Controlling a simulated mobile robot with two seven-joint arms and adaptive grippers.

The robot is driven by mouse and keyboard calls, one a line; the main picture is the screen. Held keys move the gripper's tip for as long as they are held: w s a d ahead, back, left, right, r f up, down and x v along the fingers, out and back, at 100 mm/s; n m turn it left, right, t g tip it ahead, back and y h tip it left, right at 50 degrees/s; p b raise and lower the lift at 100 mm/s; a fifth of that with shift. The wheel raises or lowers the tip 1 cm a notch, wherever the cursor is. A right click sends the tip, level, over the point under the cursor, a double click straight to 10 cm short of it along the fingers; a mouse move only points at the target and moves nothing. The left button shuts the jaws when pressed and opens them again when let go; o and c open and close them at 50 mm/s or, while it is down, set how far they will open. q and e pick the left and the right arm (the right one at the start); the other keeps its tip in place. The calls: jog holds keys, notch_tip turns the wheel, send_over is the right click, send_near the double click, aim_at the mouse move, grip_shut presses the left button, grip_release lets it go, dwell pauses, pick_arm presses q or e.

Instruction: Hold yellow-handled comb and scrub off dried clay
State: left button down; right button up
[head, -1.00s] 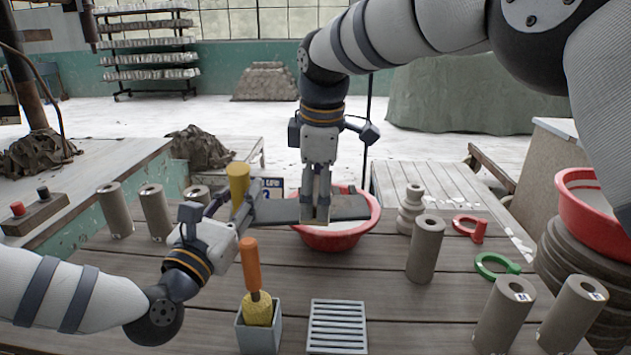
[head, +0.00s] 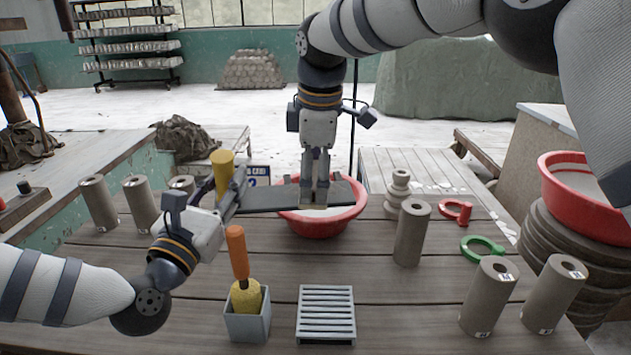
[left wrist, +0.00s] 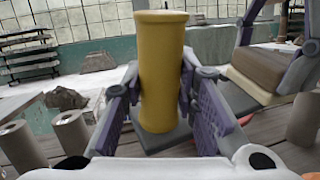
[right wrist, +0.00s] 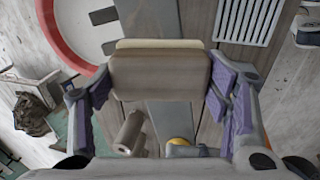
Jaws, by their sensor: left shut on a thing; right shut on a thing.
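The comb's yellow handle (head: 222,172) stands upright in my left gripper (head: 226,192), which is shut on it. The handle also shows large between the purple finger pads in the left wrist view (left wrist: 160,75). The comb's long dark flat part (head: 268,199) runs right from the handle, over the red basin (head: 325,227). My right gripper (head: 316,200) points down and is shut on a brown block with a pale layer (right wrist: 160,78), at the comb's dark part. I cannot tell whether the block touches it. No dried clay can be made out.
An orange-handled brush (head: 238,255) stands in a grey box (head: 247,322) in front, beside a slatted rack (head: 326,315). Grey cylinders (head: 411,235) stand around. A red ring (head: 457,210) and a green ring (head: 482,247) lie at right. A second red basin (head: 580,200) sits far right.

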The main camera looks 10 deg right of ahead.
jog(key=shift+w+r, duration=0.2)
jog(key=shift+w, duration=0.7)
jog(key=shift+w+r, duration=0.2)
jog(key=shift+w, duration=0.65)
jog(key=shift+s+d, duration=0.15)
jog(key=shift+d, duration=1)
jog(key=shift+s+f, duration=0.9)
jog(key=shift+s, duration=2.35)
jog(key=shift+w+d+r, duration=0.15)
jog(key=shift+w+d, duration=0.15)
jog(key=shift+w, duration=0.35)
jog(key=shift+w+d+r, duration=0.1)
jog(key=shift+w+d, duration=0.25)
jog(key=shift+w, duration=0.35)
jog(key=shift+w+d+r, duration=0.15)
jog(key=shift+w+d, duration=0.15)
jog(key=shift+w, duration=0.35)
jog(key=shift+w+r, duration=0.15)
jog(key=shift+w, duration=1.3)
jog(key=shift+s+r, duration=0.1)
jog(key=shift+v, duration=3)
